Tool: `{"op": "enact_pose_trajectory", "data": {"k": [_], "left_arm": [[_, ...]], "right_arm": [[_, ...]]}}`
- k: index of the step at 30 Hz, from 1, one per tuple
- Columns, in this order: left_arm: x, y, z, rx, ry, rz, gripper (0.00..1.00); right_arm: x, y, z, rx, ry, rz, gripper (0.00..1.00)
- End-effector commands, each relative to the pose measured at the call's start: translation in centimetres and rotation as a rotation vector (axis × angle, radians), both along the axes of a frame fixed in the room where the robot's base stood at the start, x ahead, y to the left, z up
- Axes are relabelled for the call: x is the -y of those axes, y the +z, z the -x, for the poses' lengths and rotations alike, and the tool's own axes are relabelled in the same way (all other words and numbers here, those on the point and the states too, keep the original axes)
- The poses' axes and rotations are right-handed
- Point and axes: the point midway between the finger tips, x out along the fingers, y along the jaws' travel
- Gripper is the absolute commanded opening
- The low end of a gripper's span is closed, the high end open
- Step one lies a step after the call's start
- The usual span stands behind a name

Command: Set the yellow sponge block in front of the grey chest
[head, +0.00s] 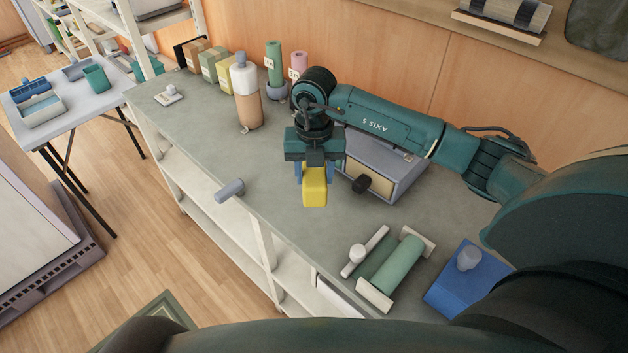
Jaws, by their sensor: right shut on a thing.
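The yellow sponge block (315,188) is between the fingers of my right gripper (313,174), which is shut on it and points down over the grey counter. The grey chest (405,185) stands just right of the block. It has a pale drawer front with a dark knob (362,184) facing left and toward the counter's front edge. My gripper and arm hide part of the chest. The block is left of the knob, apart from it in the picture. I cannot tell whether the block touches the counter. My left gripper is not in view.
A grey cylinder (230,189) lies at the counter's front edge. A green roller on a stand (398,264) and a blue block (467,282) are at the near right. A bottle (247,95) and several boxes stand at the back left. The counter between bottle and gripper is clear.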

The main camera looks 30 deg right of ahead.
Motion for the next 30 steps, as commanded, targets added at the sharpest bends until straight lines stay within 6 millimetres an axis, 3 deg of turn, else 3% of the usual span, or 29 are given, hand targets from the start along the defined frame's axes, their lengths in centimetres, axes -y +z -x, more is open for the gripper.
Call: {"op": "enact_pose_trajectory", "data": {"k": [1,6,12,21,30], "left_arm": [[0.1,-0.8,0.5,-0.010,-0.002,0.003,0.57],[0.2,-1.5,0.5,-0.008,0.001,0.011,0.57],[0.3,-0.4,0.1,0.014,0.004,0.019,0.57],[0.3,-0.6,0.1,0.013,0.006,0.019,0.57],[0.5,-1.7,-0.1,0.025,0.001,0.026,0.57]], "right_arm": [[0.0,-1.5,0.0,-0.001,0.000,-0.002,0.13],[-0.1,-4.1,0.0,0.002,0.003,-0.001,0.13],[-0.1,-4.6,-0.1,0.005,0.005,-0.001,0.13],[0.0,-4.6,-0.1,0.005,0.005,-0.001,0.13],[0.0,-6.7,-0.1,0.003,0.005,-0.001,0.13]]}}
